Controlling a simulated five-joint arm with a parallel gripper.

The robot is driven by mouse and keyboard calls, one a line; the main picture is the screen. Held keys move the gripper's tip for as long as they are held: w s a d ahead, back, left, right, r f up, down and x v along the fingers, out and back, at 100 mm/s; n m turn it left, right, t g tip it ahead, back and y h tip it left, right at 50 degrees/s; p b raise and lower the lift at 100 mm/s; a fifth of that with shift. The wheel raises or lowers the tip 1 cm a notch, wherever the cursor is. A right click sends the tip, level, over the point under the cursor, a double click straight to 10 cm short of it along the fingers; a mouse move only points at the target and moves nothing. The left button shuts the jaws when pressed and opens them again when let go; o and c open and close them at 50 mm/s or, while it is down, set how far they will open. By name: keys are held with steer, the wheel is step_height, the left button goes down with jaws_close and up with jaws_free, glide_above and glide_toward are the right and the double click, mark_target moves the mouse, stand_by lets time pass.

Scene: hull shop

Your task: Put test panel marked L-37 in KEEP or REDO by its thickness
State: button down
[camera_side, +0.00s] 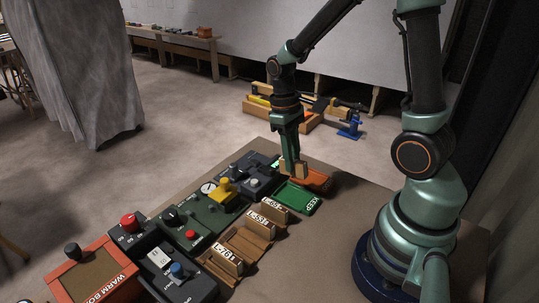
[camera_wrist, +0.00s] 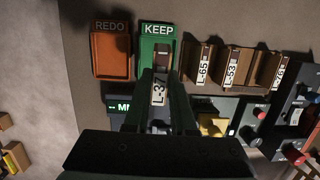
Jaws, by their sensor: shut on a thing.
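The test panel marked L-37 (camera_wrist: 159,92) is tan with a white label and sits between the fingers of my gripper (camera_wrist: 166,100) in the wrist view. In the side view my gripper (camera_side: 291,158) points down, shut on the tan panel (camera_side: 295,170). The green KEEP tray (camera_side: 297,196) and the orange REDO tray (camera_side: 317,180) lie side by side close to the panel. In the wrist view the panel overlaps the near end of the KEEP tray (camera_wrist: 147,62), with the REDO tray (camera_wrist: 110,72) to its left. I cannot tell whether the panel touches anything.
Panels L-65 (camera_wrist: 202,68), L-53 (camera_wrist: 232,68) and another (camera_wrist: 279,72) stand in wooden holders right of KEEP. A lit green MM readout (camera_wrist: 121,106) is partly hidden; no number is readable. Instruments with knobs and an orange WARM BOX (camera_side: 96,274) line the table.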

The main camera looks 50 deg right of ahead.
steer(key=shift+w+x, duration=0.2)
steer(key=shift+x, duration=0.8)
steer(key=shift+w+x, duration=0.2)
steer(key=shift+x, duration=0.8)
steer(key=shift+w+x, duration=0.25)
steer(key=shift+x, duration=0.8)
steer(key=shift+d+f, duration=0.2)
steer(key=shift+f, duration=0.4)
steer(key=c, duration=0.7)
jaws_free()
steer(key=shift+o, duration=0.2)
steer(key=v, duration=1.2)
steer(key=shift+r, duration=0.1)
steer(key=s+a+r+t, duration=0.3)
steer(key=a+r+t, duration=0.3)
steer(key=r+t, duration=0.2)
steer(key=shift+s+a+r, duration=0.35)
steer(key=shift+a+r, duration=0.05)
steer(key=shift+r, duration=0.75)
